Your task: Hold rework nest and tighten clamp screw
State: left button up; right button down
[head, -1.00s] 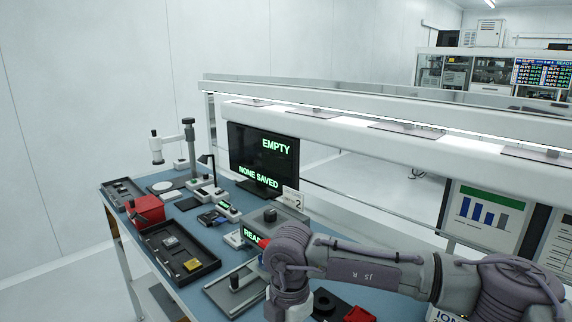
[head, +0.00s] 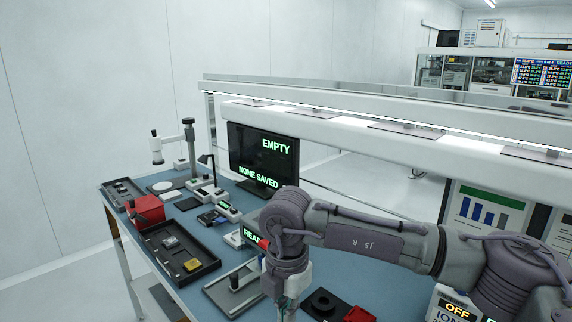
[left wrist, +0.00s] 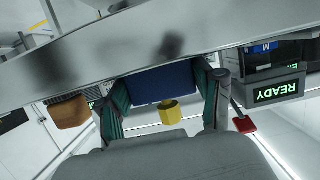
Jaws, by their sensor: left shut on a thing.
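In the left wrist view my left gripper (left wrist: 163,112) is shut, its two green-padded fingers on either side of a dark blue block (left wrist: 160,83). A yellow knob-like piece (left wrist: 170,112) shows just below the block. I cannot tell for sure whether this block is the rework nest. The left gripper is not in the head view. In the head view my right arm comes in from the right and bends down over the bench. Its gripper (head: 286,304) points down at the lower edge; its fingertips are not clear. I cannot make out the clamp screw.
A black tray (head: 160,262), a red bin (head: 148,210) and a monitor (head: 264,158) stand farther off.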

jog(key=shift+w+a+f+n, duration=0.2)
jog(key=shift+a+f+n, duration=0.15)
jog(key=shift+f+n, duration=0.6)
jog(key=shift+w+a+f+n, duration=0.15)
jog(key=shift+a+f+n, duration=0.15)
jog(key=shift+f+n, duration=0.6)
jog(key=shift+w+a+f+n, duration=0.2)
jog(key=shift+a+f+n, duration=0.25)
jog(key=shift+f, duration=0.8)
jog(key=shift+d, duration=0.1)
jog(key=shift+s, duration=0.2)
